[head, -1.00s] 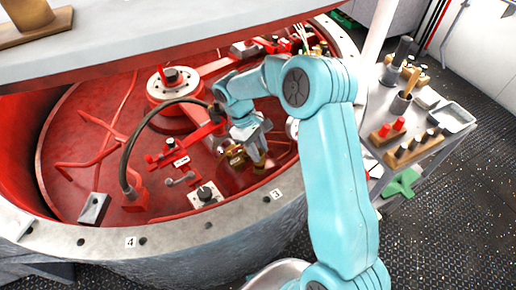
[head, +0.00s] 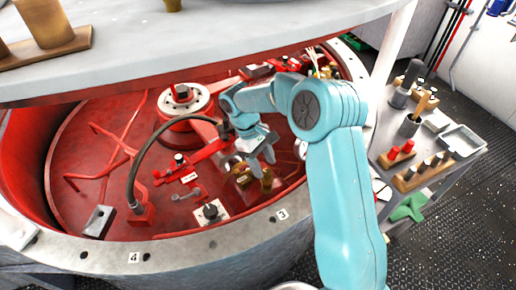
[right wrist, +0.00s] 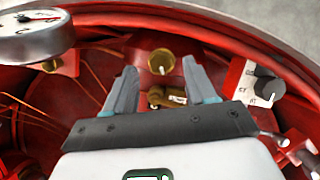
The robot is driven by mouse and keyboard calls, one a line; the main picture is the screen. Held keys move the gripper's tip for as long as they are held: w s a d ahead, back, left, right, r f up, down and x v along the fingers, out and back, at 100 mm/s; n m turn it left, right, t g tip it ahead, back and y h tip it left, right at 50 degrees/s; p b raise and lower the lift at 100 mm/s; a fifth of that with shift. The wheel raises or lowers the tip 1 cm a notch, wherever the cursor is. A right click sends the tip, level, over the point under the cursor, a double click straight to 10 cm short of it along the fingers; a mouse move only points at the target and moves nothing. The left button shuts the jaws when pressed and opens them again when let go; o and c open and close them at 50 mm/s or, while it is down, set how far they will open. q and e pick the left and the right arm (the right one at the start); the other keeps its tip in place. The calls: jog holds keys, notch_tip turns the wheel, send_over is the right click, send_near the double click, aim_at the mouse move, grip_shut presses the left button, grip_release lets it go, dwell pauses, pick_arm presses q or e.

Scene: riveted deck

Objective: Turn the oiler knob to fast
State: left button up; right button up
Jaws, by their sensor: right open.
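A dark knob (head: 210,211) stands on a small white plate inside the red pit, near the rim by mark 3. In the right wrist view the dark knob (right wrist: 269,86) is right of my fingers, with small marks on its plate. I cannot read which mark it points to. My right gripper (head: 263,160) is open and points down over brass fittings (head: 266,181), right of and behind the knob. In the right wrist view a brass cup (right wrist: 161,62) shows between and beyond the fingers of my gripper (right wrist: 163,88). They hold nothing visible. My left gripper is out of view.
A black hose (head: 148,152) arches left of the gripper. A round gauge (right wrist: 30,35) stands at upper left in the wrist view. The grey pit rim (head: 180,248) curves in front. A grey slab (head: 200,45) overhangs the back. A tool cart (head: 430,165) stands at right.

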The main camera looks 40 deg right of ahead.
jog(key=v, duration=0.9)
jog(key=shift+r, duration=0.3)
jog(key=shift+w, duration=0.1)
jog(key=shift+f, duration=0.1)
